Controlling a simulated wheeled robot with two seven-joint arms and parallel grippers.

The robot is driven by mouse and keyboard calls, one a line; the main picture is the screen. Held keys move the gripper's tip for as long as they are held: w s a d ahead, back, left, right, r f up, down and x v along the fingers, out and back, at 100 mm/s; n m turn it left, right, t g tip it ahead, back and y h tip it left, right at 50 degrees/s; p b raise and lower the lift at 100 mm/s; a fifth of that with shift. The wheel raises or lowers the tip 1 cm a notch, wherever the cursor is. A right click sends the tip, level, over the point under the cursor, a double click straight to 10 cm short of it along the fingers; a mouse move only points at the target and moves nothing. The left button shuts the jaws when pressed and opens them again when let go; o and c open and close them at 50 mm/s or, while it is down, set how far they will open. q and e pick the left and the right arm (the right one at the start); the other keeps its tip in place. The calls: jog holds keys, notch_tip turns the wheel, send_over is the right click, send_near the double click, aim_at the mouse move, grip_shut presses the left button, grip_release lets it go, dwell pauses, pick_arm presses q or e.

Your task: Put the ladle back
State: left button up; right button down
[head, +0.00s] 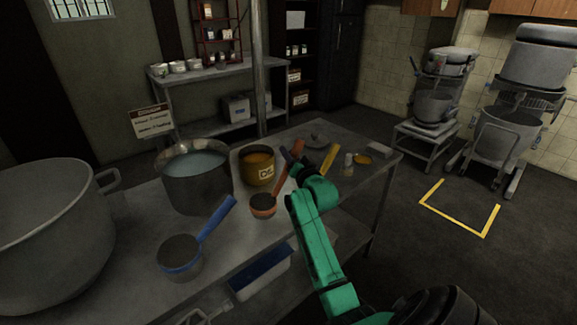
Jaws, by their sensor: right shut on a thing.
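An orange-handled ladle (263,206) stands out at the middle of the metal table, its round cup low and its handle slanting up to the right. My right gripper (292,161) is shut on the ladle's handle near its upper part; the fingers are partly hidden by my wrist. I cannot tell whether the cup touches the table. A blue-handled ladle (180,257) lies nearer on the left. A yellow-handled utensil (329,159) shows behind my right wrist. My left gripper is not in view.
A yellow pot with orange contents (257,168) stands just behind the orange ladle. A large pot of pale liquid (195,178) and a bigger grey pot (48,235) stand left. A small shaker (348,164) stands right.

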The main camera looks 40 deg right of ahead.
notch_tip(320, 180, down, 4)
jog(key=shift+s+r, duration=0.15)
jog(key=c, duration=0.6)
grip_release()
jog(key=shift+a, duration=0.1)
jog(key=shift+s, duration=0.1)
jog(key=b+v, duration=0.1)
jog(key=v, duration=1)
jog(key=shift+s, duration=0.4)
jog(key=shift+a, duration=0.1)
